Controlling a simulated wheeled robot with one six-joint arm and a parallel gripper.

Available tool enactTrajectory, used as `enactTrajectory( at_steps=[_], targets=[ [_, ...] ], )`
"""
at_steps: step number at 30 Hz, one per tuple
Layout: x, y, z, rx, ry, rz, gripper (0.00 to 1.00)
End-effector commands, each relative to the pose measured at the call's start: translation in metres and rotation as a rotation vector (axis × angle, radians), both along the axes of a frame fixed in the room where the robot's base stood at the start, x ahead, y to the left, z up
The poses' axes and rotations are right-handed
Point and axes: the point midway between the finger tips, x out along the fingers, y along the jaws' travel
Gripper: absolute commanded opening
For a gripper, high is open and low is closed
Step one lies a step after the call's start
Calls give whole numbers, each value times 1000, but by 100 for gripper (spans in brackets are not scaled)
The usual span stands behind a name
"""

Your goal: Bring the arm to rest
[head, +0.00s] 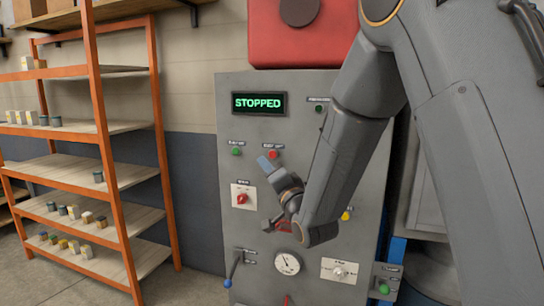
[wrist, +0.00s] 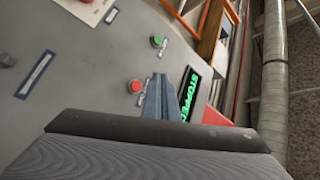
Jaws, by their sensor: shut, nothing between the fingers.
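My gripper (head: 266,163) is in front of the grey control panel (head: 225,125), its bluish fingers together and empty. In the head view the fingertips are just left of and below a red button (head: 273,155). My arm comes down from the upper right and covers part of the panel. In the wrist view the shut fingers (wrist: 160,97) point toward the panel, to the right of the red button (wrist: 136,86). I cannot tell whether they touch anything.
A lit display (head: 259,103) reads STOPPED. The panel carries a green button (head: 236,152), a red switch (head: 241,198), a gauge (head: 288,262) and a blue-handled lever (head: 230,272). Orange shelving (head: 105,150) with small boxes and tins stands left, beyond open floor.

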Motion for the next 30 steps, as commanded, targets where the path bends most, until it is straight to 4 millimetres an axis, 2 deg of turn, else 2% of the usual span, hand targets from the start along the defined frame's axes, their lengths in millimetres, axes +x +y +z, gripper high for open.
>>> enactTrajectory(
  at_steps=[7,10,14,17,20,23,26,30],
  targets=[
    [0,-1,-1,-8,5,-4,0],
    [2,-9,-11,-60,42,-31,0],
    [0,-35,-45,-225,167,-100,0],
    [-11,-63,-83,-397,307,-146,0],
    [-33,-92,-120,-566,455,-163,0],
    [-66,-120,-155,-723,610,-147,0],
    [-108,-145,-185,-867,765,-99,0],
    [-179,-172,-218,-1033,976,25,0]
  ],
)
